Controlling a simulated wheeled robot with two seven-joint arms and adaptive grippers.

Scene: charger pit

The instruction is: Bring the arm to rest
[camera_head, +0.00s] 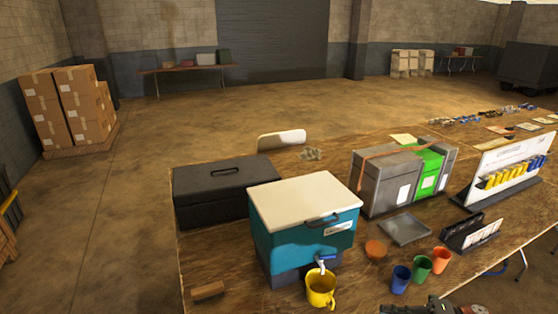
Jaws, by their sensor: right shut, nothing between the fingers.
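My right gripper (418,307) shows only in part at the bottom edge of the head view, dark and shut with nothing held. It is just below the blue cup (401,279) and green cup (420,267) in the picture, and appears apart from them. Most of my right arm is out of the frame. My left gripper is not in view.
A wooden table (215,245) carries a teal cooler (300,235) with a yellow mug (320,289) at its tap, a black case (225,188), grey and green boxes (388,180), a grey tray (405,229) and an orange cup (441,258). The floor behind is open.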

